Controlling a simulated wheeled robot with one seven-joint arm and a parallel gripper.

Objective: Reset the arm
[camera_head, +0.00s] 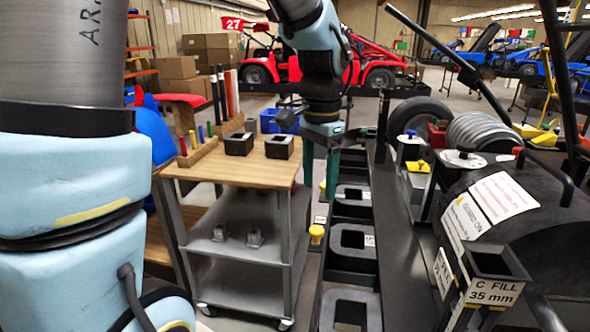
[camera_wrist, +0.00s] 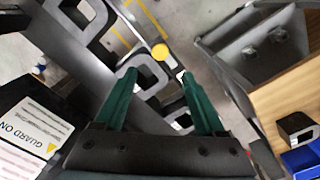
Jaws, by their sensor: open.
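My gripper (camera_head: 320,175) hangs pointing down in the head view, between the wooden-topped cart (camera_head: 245,175) and the dark machine frame. In the wrist view its two green fingers (camera_wrist: 160,78) are spread apart. No object shows between them at close range. Below and beyond the fingers lie black square-holed holders (camera_wrist: 150,72) and a yellow round knob (camera_wrist: 160,51). The same yellow knob (camera_head: 317,233) shows under my gripper in the head view.
Two black blocks (camera_head: 239,144) and a blue bin (camera_head: 278,121) stand on the cart. A row of black holders (camera_head: 352,246) runs along the frame. A guard with labels and a "C FILL 35 mm" chute (camera_head: 497,268) stands right. A red kart (camera_head: 375,70) is behind.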

